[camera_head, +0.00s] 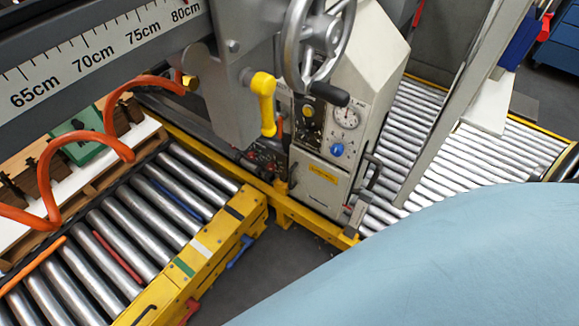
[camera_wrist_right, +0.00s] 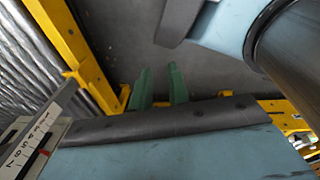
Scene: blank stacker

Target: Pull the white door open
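The off-white machine cabinet (camera_head: 365,60) stands in the middle of the head view. Its lower front has a white door panel (camera_head: 315,192) with a yellow label, which looks flush with the cabinet. A dark curved handle (camera_head: 374,172) is at the cabinet's right edge; I cannot tell whether it belongs to that panel. My right gripper (camera_wrist_right: 160,68) shows in the right wrist view as two green fingers held apart over dark floor, with nothing between them. It is not visible in the head view, where my light blue arm covers the lower right. My left gripper is not in view.
Roller conveyors lie left (camera_head: 120,225) and right (camera_head: 425,130) of the cabinet, with yellow frames (camera_head: 200,255). A handwheel (camera_head: 318,45) and yellow lever (camera_head: 264,100) stick out above the panel. An orange hose (camera_head: 50,165) hangs at left. Dark floor (camera_head: 275,258) is clear in front.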

